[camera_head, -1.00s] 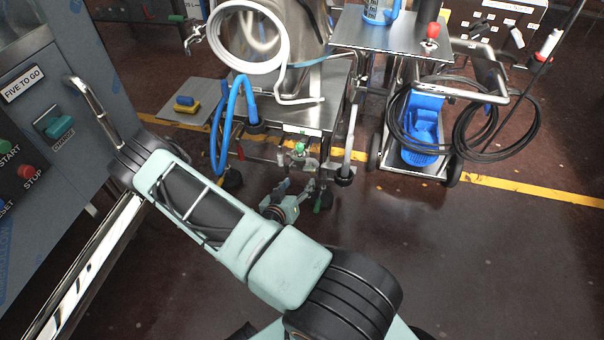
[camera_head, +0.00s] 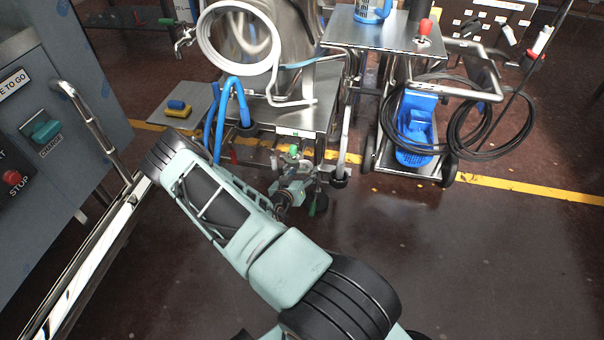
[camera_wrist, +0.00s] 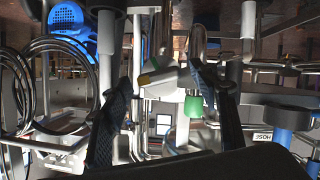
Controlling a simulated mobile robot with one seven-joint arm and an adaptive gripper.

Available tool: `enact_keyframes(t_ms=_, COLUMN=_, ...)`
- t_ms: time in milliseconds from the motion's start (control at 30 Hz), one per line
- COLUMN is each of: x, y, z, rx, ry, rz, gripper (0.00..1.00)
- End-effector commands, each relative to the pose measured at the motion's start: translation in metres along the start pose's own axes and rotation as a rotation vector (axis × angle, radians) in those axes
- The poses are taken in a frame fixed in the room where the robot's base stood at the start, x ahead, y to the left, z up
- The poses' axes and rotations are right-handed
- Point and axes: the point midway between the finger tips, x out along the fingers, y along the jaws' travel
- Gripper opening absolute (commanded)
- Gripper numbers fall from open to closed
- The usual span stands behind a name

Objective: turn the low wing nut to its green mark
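The low wing nut cannot be made out with certainty. In the wrist view, a pale grey fitting (camera_wrist: 160,78) with a yellowish patch lies between my fingers and may be part of it. A green knob or cap (camera_wrist: 193,107) is just beside it; a green-topped part (camera_head: 294,150) shows under the cart's top in the head view. My gripper (camera_wrist: 160,72) is open, with one dark finger pad on each side of the pale fitting. I cannot tell whether the pads touch it. In the head view my gripper (camera_head: 292,186) is low in front of the cart, small and partly hidden.
The steel cart (camera_head: 290,116) carries a tank and a coiled white hose (camera_head: 207,40). Blue hoses (camera_head: 219,120) hang at its left. A trolley with a blue pump (camera_head: 415,130) and black cable stands right. A control cabinet (camera_head: 60,150) is left. The right foreground floor is clear.

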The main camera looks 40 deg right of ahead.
Motion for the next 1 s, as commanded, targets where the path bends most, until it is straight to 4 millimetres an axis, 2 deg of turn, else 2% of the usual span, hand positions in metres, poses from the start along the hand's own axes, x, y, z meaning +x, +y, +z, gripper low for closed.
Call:
enact_keyframes(t_ms=67, x=-0.0002, y=0.0, z=0.0, rx=0.0, ry=0.0, rz=0.0, gripper=0.47)
enact_keyframes(t_ms=367, x=-0.0004, y=0.0, z=0.0, rx=0.0, ry=0.0, rz=0.0, gripper=0.14)
enact_keyframes(t_ms=667, x=-0.0005, y=0.0013, z=-0.0003, rx=0.029, ry=0.001, rz=-0.011, gripper=0.13)
enact_keyframes(t_ms=1000, x=0.0, y=0.0048, z=0.0005, rx=0.226, ry=-0.002, rz=-0.09, gripper=0.13)
